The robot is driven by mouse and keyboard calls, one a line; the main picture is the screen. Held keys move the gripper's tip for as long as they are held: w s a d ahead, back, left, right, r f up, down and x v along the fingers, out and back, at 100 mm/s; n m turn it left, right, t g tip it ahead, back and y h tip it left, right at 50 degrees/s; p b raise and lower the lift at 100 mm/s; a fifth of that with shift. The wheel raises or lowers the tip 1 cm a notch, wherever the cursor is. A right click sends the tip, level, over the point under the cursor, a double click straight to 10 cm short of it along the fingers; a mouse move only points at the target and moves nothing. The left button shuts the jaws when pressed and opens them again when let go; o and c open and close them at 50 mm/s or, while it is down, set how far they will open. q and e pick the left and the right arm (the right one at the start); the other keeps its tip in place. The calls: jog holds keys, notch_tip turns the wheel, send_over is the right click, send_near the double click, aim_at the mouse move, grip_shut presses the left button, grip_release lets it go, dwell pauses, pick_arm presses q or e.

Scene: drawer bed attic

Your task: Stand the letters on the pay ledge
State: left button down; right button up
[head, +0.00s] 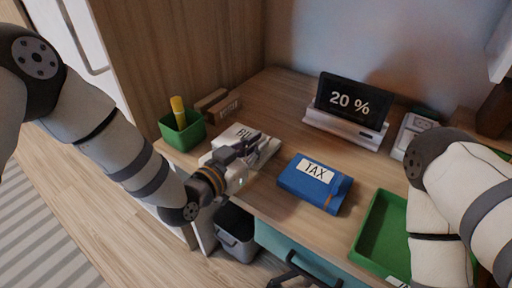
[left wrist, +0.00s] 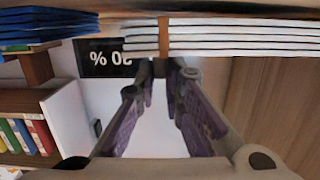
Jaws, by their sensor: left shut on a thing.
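A white stack of letters, banded in brown and with a label partly reading "BIL" (head: 243,133), lies on the desk left of the blue TAX packet. My left gripper (head: 246,150) is at the near side of the stack and shut on it. In the left wrist view the letters' layered edges (left wrist: 245,38) show at the top, with the fingers (left wrist: 168,75) meeting them at the band. A low wooden holder with a small label (head: 229,107) stands behind the letters; its lettering is too small to read, so I cannot tell if it is the pay ledge. My right gripper is not visible.
A green cup with a yellow marker (head: 182,131) stands at the left edge. A blue TAX packet (head: 311,186), a green tray (head: 376,240) and a "20 %" screen (head: 349,104) share the desk. A grey bin (head: 236,232) is below. Bare desk lies behind the TAX packet.

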pick_arm(q)
jog(key=shift+f, duration=0.25)
jog(key=shift+f, duration=0.25)
jog(key=c, duration=1.7)
grip_release()
jog(key=shift+r, duration=0.1)
